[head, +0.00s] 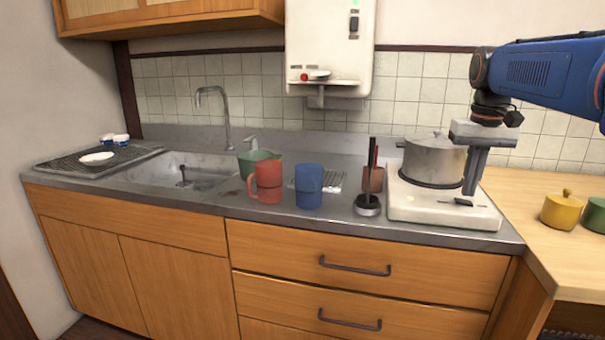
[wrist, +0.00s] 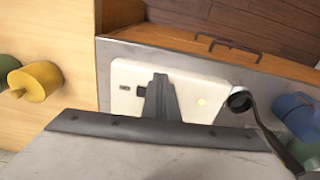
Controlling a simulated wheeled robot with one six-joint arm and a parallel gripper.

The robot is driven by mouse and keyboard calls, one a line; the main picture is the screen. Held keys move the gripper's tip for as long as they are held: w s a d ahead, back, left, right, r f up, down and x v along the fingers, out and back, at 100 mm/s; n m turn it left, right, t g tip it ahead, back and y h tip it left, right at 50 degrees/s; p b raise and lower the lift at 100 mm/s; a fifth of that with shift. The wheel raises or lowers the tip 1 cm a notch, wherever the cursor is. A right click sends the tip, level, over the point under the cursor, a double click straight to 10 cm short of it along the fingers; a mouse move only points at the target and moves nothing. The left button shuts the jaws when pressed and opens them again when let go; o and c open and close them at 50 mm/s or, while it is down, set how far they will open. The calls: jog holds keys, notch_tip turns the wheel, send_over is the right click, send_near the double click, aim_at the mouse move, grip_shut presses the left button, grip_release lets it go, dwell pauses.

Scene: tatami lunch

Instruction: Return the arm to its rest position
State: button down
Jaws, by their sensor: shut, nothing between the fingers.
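My gripper (head: 468,193) points straight down in the head view, at the front right of the white stove (head: 425,212). Its fingers are together with nothing between them. My blue arm reaches in from the right edge. A lidded steel pot (head: 433,160) stands on the stove, just left of my gripper. In the wrist view the shut fingers (wrist: 158,85) show over the white stove top (wrist: 200,95). I cannot tell the exact height of the fingertips above the stove.
Yellow (head: 563,210) and green (head: 596,213) pots stand on the wooden counter at right. A white wall heater (head: 330,50) hangs behind.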

jog(key=s+a+f+n+t, duration=0.1)
jog(key=s+a+f, duration=0.4)
jog(key=s+f, duration=0.6)
jog(key=s+a+f+n+t, duration=0.1)
jog(key=s+a+f+t, duration=0.1)
jog(key=s+a+f, duration=0.4)
jog(key=s+f, duration=0.5)
jog(key=s, duration=0.2)
jog(key=shift+f+n+t, duration=0.15)
jog(key=shift+n+t, duration=0.15)
jog(key=shift+t, duration=0.1)
